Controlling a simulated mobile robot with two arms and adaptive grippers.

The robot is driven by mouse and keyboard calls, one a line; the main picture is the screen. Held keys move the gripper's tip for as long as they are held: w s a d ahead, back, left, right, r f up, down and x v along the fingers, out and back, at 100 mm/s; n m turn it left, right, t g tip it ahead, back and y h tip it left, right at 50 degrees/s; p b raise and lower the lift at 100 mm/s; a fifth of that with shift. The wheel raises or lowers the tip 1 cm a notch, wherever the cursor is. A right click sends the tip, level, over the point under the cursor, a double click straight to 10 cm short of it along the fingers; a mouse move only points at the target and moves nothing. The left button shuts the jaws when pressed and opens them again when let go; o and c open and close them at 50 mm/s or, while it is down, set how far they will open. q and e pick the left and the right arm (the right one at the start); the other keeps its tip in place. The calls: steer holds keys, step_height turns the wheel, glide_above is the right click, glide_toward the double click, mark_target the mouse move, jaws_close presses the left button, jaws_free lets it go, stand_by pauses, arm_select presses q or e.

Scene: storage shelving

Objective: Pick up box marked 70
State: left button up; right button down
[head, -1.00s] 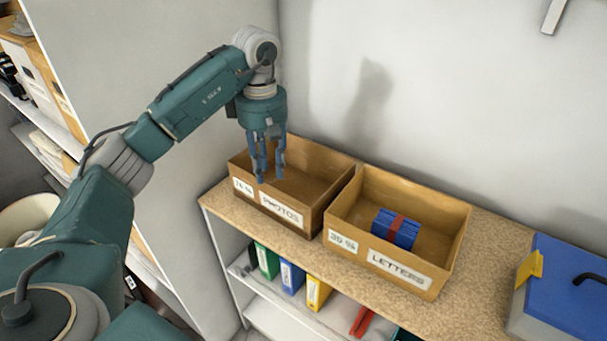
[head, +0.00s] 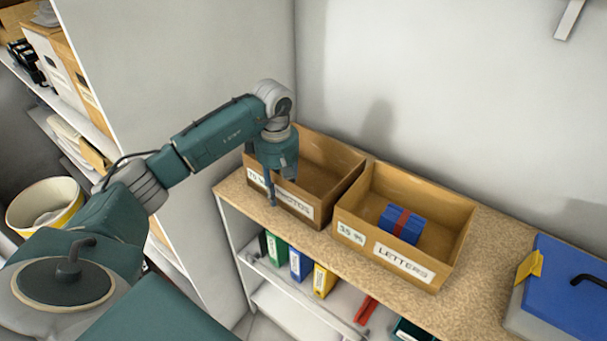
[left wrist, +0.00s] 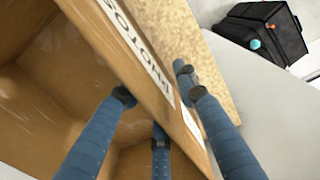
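The box marked 70 is the open brown PHOTOS box (head: 340,163) on the left of the shelf top. Its front label starts with what looks like 70, partly covered by my gripper. My left gripper (head: 272,192) is at the box's front wall near its left end, pointing down, with a finger showing outside the wall. In the left wrist view, the open fingers (left wrist: 160,96) lie on both sides of the box's labelled wall (left wrist: 130,45), some over the inside and some outside. I cannot tell whether they touch it. My right gripper is not in view.
A second brown box, labelled LETTERS (head: 447,255), stands close on the right with a blue bundle (head: 402,224) inside. A blue-lidded case (head: 565,285) is at the far right. Colored binders (head: 299,262) stand below. A black bag (left wrist: 265,30) lies below in the left wrist view.

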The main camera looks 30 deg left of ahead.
arm_select(q)
steer(key=shift+c, duration=0.7)
jaws_close()
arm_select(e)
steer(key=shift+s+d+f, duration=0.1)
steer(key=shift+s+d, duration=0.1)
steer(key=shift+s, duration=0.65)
arm_select(q)
steer(key=shift+r, duration=0.1)
